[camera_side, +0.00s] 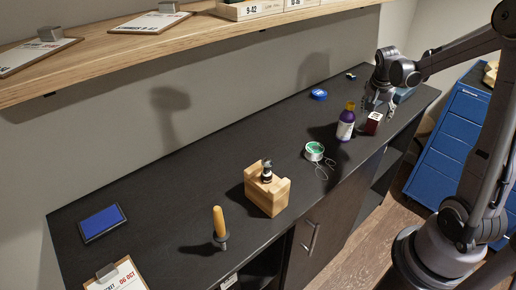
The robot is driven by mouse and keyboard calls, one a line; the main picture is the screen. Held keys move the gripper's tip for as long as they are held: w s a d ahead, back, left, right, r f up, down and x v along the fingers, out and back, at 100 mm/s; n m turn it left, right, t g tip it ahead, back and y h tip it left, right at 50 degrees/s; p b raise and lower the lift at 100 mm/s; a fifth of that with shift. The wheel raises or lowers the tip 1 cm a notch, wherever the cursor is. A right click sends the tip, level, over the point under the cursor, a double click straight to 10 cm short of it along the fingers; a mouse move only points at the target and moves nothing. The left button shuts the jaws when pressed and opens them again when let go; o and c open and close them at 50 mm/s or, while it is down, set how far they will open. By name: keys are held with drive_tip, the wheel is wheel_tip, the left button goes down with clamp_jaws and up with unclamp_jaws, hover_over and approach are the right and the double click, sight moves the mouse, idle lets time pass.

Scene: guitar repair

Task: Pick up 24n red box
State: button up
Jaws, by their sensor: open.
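A small dark red box (372,122) with a white label on top stands on the black counter (190,190) near its right end. My gripper (376,103) is just above and behind the box in the picture, pointing down, with its fingers apart. I see nothing between the fingers. Whether a finger touches the box cannot be told at this size. The writing on the box is too small to read.
A purple bottle (346,122) stands close to the left of the box. A green-and-white spool (314,151), a wooden block (267,188), an orange-handled tool (219,226) and a blue pad (102,222) are further left. A blue disc (318,94) lies behind.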

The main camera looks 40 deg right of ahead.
sight(375, 116)
drive_tip(key=shift+x, duration=1.95)
drive_tip(key=shift+r, duration=0.1)
clamp_jaws()
